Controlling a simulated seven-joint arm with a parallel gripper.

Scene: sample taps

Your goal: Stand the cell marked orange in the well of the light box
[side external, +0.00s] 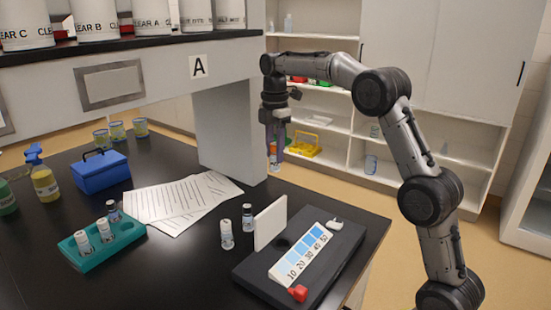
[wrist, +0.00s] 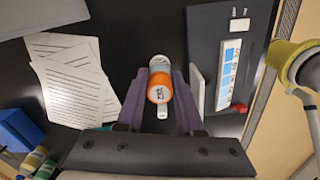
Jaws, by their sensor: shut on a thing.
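My gripper (side external: 274,145) is shut on the orange-marked cell (side external: 274,160) and holds it upright in the air above the back of the bench. The wrist view shows its orange top (wrist: 160,88) between the two fingers (wrist: 160,100). The light box (side external: 333,258) is a dark flat base at the bench's front right, with an upright white panel (side external: 270,222) and a blue graded scale (side external: 301,252). It also shows right of the gripper in the wrist view (wrist: 204,30). A dark round spot between panel and scale may be the well; the panel partly hides it.
Two white-capped cells (side external: 227,234) (side external: 247,217) stand left of the panel. A teal rack (side external: 119,240) holds cells at the left. A red piece (side external: 298,293) sits on the box's front edge.

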